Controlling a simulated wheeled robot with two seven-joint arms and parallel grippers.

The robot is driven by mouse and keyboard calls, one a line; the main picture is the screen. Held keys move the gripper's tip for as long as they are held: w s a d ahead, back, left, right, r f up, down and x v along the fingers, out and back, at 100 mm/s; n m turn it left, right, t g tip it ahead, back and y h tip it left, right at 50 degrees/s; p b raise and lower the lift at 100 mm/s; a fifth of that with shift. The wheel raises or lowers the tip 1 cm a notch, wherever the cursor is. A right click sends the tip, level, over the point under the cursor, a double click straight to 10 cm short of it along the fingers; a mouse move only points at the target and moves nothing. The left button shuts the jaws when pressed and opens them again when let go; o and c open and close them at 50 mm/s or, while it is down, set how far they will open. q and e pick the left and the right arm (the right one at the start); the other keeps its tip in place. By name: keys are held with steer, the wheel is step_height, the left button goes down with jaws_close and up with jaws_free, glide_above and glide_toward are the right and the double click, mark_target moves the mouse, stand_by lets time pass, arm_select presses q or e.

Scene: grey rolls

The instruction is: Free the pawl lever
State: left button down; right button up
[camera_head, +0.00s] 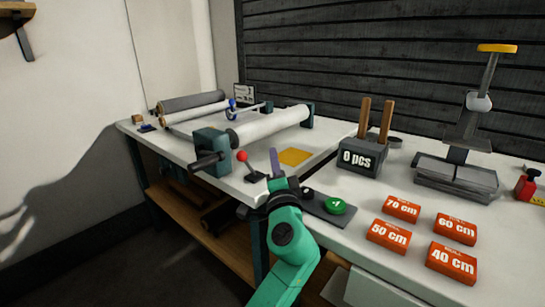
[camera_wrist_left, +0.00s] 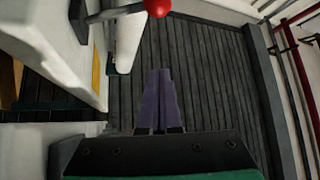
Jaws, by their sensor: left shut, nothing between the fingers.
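A small lever with a red ball knob (camera_head: 243,156) stands on a dark base at the table's front edge, beside the roller stand; it looks like the pawl lever. Its red knob (camera_wrist_left: 157,8) also shows at the top of the left wrist view, with its rod running down-left. My left gripper (camera_head: 274,160) has purple fingers, closed together and empty, just right of the lever in the head view and apart from it. In the left wrist view the shut fingers (camera_wrist_left: 155,88) point toward the knob with a gap between. My right gripper is not in view.
A yellow pad (camera_head: 295,157), a green button (camera_head: 336,206), a "0 pcs" box (camera_head: 361,158), several orange length blocks (camera_head: 388,235) and a press (camera_head: 458,172) stand to the right.

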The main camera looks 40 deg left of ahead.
arm_select(q)
steer(key=s+d, duration=0.1)
steer(key=s+d+f, duration=0.1)
steer(key=s, duration=0.1)
steer(key=s+d+f+b, duration=0.1)
steer(key=s, duration=0.1)
steer(key=shift+s+d, duration=0.25)
steer(key=shift+d, duration=0.05)
steer(key=shift+s+d, duration=0.1)
steer(key=shift+d, duration=0.15)
steer(key=shift+s+a+r, duration=0.1)
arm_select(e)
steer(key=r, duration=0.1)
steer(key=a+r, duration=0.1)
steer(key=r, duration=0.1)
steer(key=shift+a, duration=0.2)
